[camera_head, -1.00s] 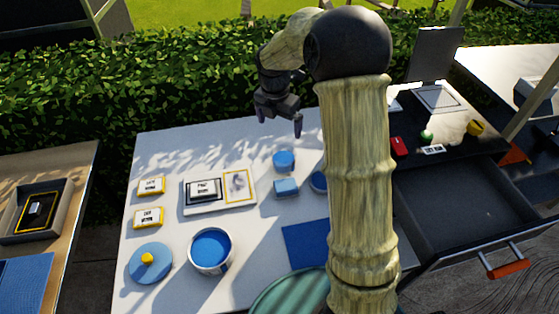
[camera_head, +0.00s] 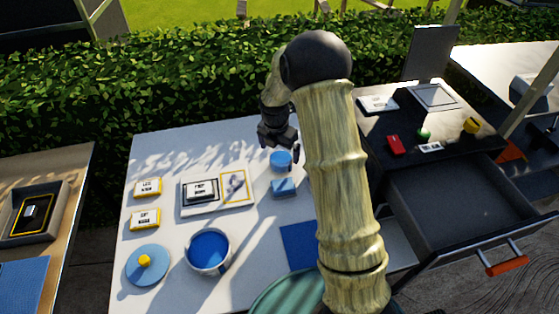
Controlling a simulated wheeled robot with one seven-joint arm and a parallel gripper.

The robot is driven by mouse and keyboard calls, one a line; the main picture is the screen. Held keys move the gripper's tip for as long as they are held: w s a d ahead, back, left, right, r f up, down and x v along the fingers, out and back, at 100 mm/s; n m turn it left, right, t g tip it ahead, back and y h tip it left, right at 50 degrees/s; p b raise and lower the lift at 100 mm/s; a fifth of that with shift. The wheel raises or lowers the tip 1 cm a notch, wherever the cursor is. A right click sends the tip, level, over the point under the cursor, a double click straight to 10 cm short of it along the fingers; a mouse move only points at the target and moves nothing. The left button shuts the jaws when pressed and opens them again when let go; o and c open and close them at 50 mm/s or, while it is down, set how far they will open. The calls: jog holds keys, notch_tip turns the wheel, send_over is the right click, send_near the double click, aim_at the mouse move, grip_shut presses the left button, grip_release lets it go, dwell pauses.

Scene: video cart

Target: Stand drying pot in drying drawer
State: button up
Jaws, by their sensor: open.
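My gripper (camera_head: 280,146) is open and empty, pointing down over the back of the white table. Just below it in the picture stands a small round blue-topped pot (camera_head: 281,162); I cannot tell the height gap. A larger white pot with blue inside (camera_head: 208,250) stands at the table's front. Which one is the drying pot is not marked. The drawer (camera_head: 455,205) at the right is pulled open, with an orange handle (camera_head: 507,268); its visible floor is empty. My arm hides part of the table between the gripper and the drawer.
A blue block (camera_head: 284,187) sits close in front of the small pot. A blue lid with a yellow knob (camera_head: 147,265), yellow-edged labelled boxes (camera_head: 147,187) and a white tray (camera_head: 228,206) lie to the left. Small items, including a red one (camera_head: 395,145), sit on the dark cart top.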

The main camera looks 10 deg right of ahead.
aim_at(281, 154)
jog(key=f, duration=0.5)
jog(key=shift+w+d, duration=0.2)
jog(key=shift+d, duration=0.15)
jog(key=shift+c, duration=0.5)
jog(key=c, duration=1.3)
notch_tip(281, 154, up, 10)
